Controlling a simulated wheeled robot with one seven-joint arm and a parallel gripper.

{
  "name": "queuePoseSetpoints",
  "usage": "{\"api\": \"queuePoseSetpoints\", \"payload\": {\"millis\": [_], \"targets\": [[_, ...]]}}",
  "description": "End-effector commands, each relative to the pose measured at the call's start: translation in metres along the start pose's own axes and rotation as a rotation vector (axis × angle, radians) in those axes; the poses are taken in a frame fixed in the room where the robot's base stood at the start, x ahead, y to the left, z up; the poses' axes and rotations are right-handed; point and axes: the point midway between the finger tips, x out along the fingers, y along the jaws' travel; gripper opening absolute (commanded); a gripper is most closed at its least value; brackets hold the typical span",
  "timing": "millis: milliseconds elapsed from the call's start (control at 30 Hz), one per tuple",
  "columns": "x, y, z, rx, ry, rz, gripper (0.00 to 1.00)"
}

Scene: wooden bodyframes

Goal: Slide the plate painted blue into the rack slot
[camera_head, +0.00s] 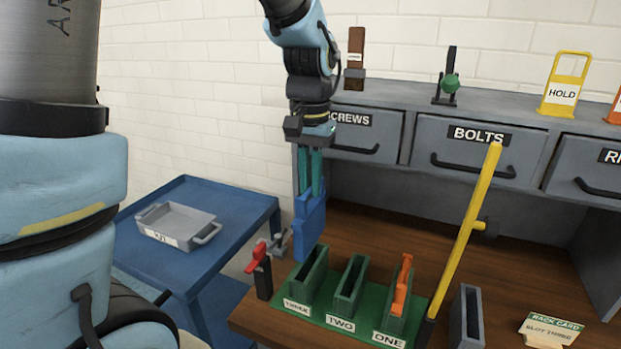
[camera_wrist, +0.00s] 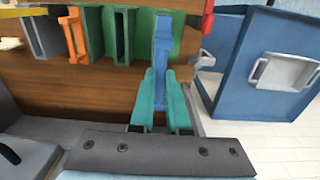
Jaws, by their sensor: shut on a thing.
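My gripper (camera_head: 311,188) is shut on the upper part of the blue plate (camera_head: 310,228) and holds it upright. The wrist view shows the plate (camera_wrist: 162,38) between the teal fingers (camera_wrist: 160,75). The green rack (camera_head: 352,325) has slots labelled THREE (camera_head: 303,285), TWO (camera_head: 347,285) and ONE. The plate's lower edge is at the far end of slot THREE's top; I cannot tell whether it has entered. An orange plate (camera_head: 402,288) stands in slot ONE; slot TWO looks empty. The rack card (camera_head: 550,328) reads "SLOT THREE".
A red-handled clamp (camera_head: 257,262) stands close left of slot THREE. A yellow bar (camera_head: 464,232) leans upright right of the rack, beside a grey holder (camera_head: 467,320). Drawers (camera_head: 460,155) line the back. A blue table (camera_head: 195,262) with a grey tray (camera_head: 178,225) stands left.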

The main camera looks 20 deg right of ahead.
Motion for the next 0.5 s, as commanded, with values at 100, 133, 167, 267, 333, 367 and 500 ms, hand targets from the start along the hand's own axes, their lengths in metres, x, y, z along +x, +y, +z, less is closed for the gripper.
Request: {"api": "queuePoseSetpoints", "payload": {"millis": [100,133,167,267,333,367,500], "targets": [[0.015,0.000,0.000,0.000,0.000,0.000,0.00],[0.018,0.000,0.000,0.000,0.000,0.000,0.00],[0.021,0.000,0.000,0.000,0.000,0.000,0.00],[0.029,0.000,0.000,0.000,-0.001,0.000,0.00],[0.034,0.000,0.000,0.000,0.000,0.000,0.00],[0.036,0.000,0.000,0.000,0.000,0.000,0.00],[0.039,0.000,0.000,0.000,0.001,0.000,0.00]]}}
